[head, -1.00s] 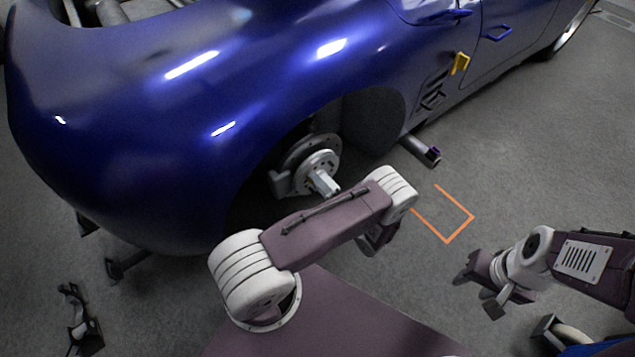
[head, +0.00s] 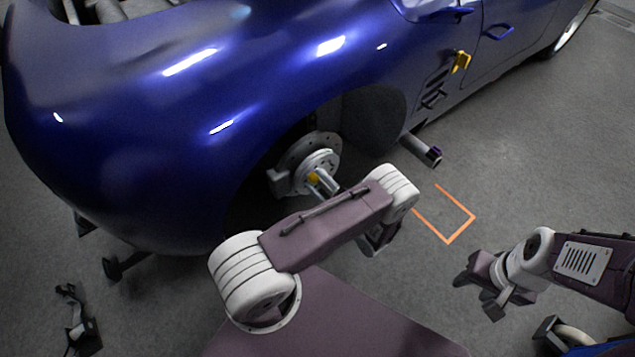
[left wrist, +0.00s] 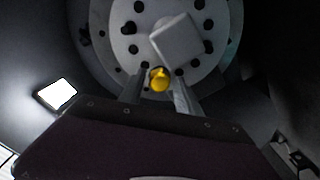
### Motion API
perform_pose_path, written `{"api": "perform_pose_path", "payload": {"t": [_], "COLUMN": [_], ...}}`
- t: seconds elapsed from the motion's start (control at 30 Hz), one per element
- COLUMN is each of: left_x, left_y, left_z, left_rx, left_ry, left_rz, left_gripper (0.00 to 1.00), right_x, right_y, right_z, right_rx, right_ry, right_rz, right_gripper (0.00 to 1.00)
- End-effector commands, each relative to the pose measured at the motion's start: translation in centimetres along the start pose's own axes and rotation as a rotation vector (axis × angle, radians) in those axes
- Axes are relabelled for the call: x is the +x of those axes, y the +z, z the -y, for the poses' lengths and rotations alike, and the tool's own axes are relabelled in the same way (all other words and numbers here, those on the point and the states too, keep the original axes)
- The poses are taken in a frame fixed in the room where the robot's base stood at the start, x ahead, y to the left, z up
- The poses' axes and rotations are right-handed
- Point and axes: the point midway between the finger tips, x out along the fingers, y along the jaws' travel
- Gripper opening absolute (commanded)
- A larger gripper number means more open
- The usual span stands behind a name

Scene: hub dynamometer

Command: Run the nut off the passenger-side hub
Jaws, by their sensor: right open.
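The bare hub (head: 318,160) with its drilled disc sits in the blue car's open wheel arch; its face (left wrist: 125,45) fills the top of the left wrist view. A pale, square-faced block (left wrist: 177,38) stands at the hub's middle, turned at an angle; I take it for the nut. A small round yellow piece (head: 313,177) shows below it (left wrist: 160,79). My left gripper (left wrist: 160,88) has its two fingers either side of the yellow piece; whether they touch it is unclear. My right gripper (head: 478,287) is open and empty, away at the right.
The blue car body (head: 200,90) overhangs the hub. An orange floor outline (head: 450,240) lies right of my left arm. Dark stands (head: 125,265) are at the left.

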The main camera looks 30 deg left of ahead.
Motion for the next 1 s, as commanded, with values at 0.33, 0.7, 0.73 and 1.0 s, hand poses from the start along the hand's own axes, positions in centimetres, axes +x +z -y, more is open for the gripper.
{"api": "perform_pose_path", "payload": {"t": [0.33, 0.7, 0.73, 1.0], "left_x": [0.0, -1.3, -1.5, -3.1], "left_y": [-0.1, 0.1, 0.1, 0.1], "left_z": [0.0, 0.0, 0.0, 0.0], "left_rx": [-0.141, -0.34, -0.34, -0.339], "left_ry": [-0.001, 0.001, 0.001, 0.001], "left_rz": [0.0, 0.001, 0.001, 0.001], "left_gripper": [0.0, 0.0, 0.0, 0.0], "right_x": [-0.2, -0.2, -0.2, -0.1], "right_y": [0.0, 0.0, 0.0, 0.0], "right_z": [0.0, 0.0, 0.0, 0.0], "right_rx": [0.0, 0.0, 0.0, 0.0], "right_ry": [0.0, 0.0, 0.0, 0.0], "right_rz": [0.0, 0.0, 0.0, 0.0], "right_gripper": [0.44, 0.44, 0.44, 0.44]}}
